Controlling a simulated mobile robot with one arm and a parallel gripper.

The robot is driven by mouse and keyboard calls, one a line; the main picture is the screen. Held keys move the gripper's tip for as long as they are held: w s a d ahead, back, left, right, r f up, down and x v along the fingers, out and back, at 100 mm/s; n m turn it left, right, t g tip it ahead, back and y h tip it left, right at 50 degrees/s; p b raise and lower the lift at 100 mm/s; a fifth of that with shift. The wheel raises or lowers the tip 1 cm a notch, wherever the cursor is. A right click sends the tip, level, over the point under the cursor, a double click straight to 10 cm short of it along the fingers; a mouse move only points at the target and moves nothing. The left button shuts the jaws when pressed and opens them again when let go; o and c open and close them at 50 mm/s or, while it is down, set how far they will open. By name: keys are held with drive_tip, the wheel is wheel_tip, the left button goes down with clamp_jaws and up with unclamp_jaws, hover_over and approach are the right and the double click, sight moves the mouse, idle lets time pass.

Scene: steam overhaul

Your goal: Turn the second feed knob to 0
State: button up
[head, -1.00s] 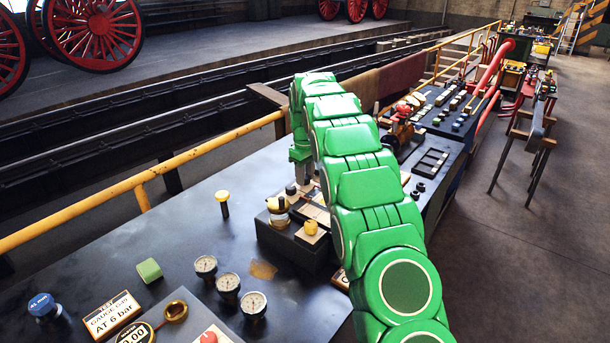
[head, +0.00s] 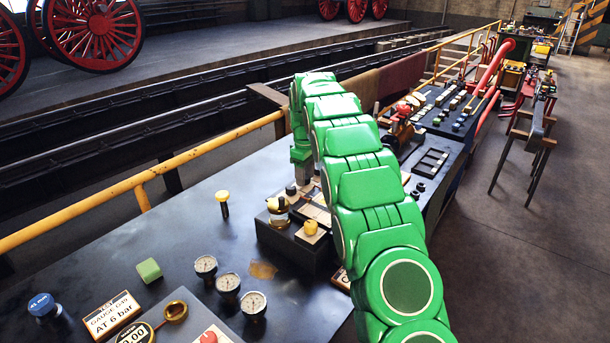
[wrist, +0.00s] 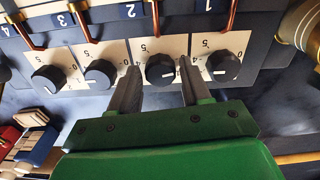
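In the wrist view four dark feed knobs form a row on pale, upside-down scale plates. The second feed knob (wrist: 161,68), below the label 2 (wrist: 131,11), has a small pale mark low on its face; I cannot read its exact setting. My gripper (wrist: 158,66) is open, with one finger on each side of this knob; narrow gaps seem to show between knob and fingers. The first knob (wrist: 223,66) is just right of the right finger. The third knob (wrist: 101,73) is left of the left finger.
Copper pipes (wrist: 154,16) rise behind the knobs in the wrist view. A brass cylinder (wrist: 303,25) is at the right. In the head view, gauges (head: 228,284), a yellow-topped knob (head: 222,197) and a green block (head: 149,270) stand on the dark bench.

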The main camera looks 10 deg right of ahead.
drive_tip(key=shift+o, duration=0.9)
drive_tip(key=shift+r, duration=3.85)
